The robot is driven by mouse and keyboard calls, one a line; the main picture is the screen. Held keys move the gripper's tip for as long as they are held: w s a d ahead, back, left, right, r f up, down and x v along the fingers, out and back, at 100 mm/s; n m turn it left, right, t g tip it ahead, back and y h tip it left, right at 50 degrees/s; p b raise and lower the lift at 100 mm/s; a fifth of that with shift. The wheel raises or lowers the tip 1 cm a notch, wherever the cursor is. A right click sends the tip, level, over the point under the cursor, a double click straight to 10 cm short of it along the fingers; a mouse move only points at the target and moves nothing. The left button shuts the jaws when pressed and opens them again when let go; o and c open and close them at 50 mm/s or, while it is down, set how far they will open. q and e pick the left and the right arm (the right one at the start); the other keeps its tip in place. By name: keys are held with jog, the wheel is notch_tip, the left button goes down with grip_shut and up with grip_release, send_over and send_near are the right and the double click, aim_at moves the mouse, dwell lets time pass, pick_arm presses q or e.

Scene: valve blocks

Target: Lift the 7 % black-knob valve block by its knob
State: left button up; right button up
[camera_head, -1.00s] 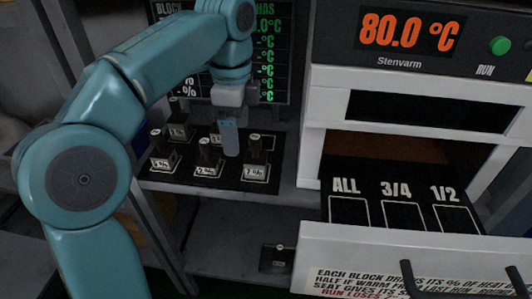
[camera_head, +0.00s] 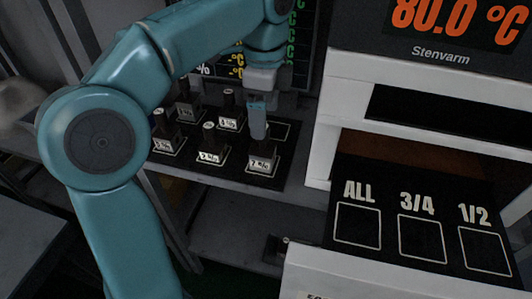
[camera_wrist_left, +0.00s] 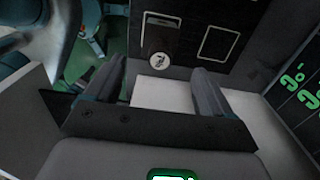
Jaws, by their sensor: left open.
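The valve block (camera_head: 262,164) at the right front of the black mat has a white label that seems to read 7 %, though it is small. My left gripper (camera_head: 258,136) points down over this block and hides most of its knob. In the left wrist view the gripper (camera_wrist_left: 161,70) has its two fingers wide apart. A round pale knob top (camera_wrist_left: 159,63) with a dark mark shows between the fingertips in the picture; I cannot tell whether the fingers reach down around it. My right gripper is not in view.
Several other knobbed blocks stand close by on the mat, one just left (camera_head: 210,158) and one behind (camera_head: 229,122). The oven's open drawer (camera_head: 400,235), marked ALL, 3/4 and 1/2, is at right. Another dark block (camera_head: 274,248) is on the lower shelf.

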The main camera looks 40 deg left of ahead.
aim_at(263, 147)
pick_arm(q)
notch_tip(263, 147, down, 3)
jog(key=shift+s+r+b, duration=0.1)
jog(key=shift+s+b, duration=0.05)
jog(key=shift+b, duration=0.25)
notch_tip(263, 147, down, 6)
jog(key=shift+a+r+b, duration=0.1)
jog(key=shift+a+b, duration=0.05)
jog(key=shift+b, duration=1.05)
jog(key=shift+r, duration=0.1)
jog(key=c, duration=1.3)
